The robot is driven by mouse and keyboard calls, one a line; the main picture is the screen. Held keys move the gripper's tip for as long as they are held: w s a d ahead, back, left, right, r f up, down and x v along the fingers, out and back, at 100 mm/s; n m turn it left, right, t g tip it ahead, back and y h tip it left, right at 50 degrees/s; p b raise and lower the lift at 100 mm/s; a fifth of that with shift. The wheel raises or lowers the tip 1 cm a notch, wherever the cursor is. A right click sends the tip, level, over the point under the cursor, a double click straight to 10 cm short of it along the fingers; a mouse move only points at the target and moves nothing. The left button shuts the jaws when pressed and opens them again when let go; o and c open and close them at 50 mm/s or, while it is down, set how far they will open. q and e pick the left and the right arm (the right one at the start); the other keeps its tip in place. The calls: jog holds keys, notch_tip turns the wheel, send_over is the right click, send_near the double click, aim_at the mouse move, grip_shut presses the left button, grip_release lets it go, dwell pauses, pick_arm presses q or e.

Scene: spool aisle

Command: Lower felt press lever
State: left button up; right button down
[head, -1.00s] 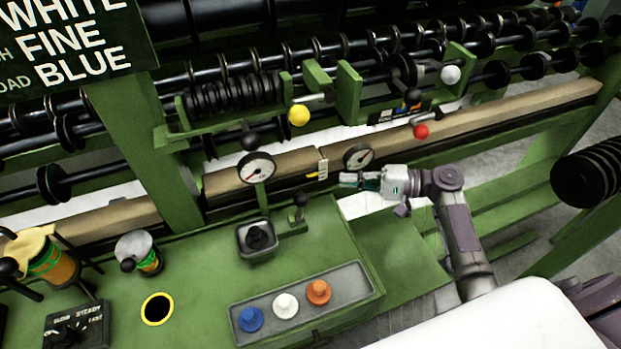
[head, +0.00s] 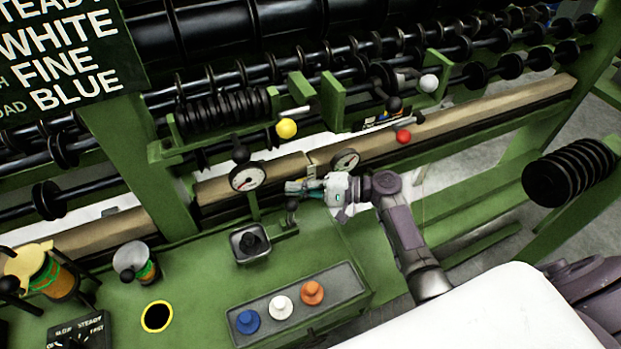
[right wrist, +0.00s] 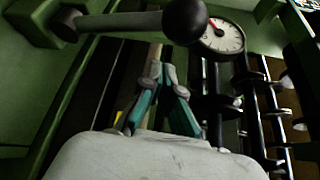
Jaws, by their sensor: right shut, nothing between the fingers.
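A short lever with a black ball knob (head: 292,206) stands on the green bench beside the grey square dish. No label shows which lever is the felt press lever. My right gripper (head: 290,187) is shut and empty, just above and behind this knob in the head view. In the right wrist view a black ball (right wrist: 185,20) on a metal rod crosses above the shut fingertips (right wrist: 161,70); I see a gap between the ball and the fingers. My left gripper is not in view.
A dial gauge (head: 248,177) stands left of my gripper. Levers with yellow (head: 286,128) and red (head: 403,137) balls project from the machine above. A grey tray (head: 335,292) holds blue, white and orange knobs.

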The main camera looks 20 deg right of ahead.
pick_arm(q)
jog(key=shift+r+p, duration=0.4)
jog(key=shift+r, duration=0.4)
pick_arm(e)
jog(key=s, duration=0.2)
jog(key=shift+s+a+r, duration=0.15)
jog(key=shift+s+r, duration=0.15)
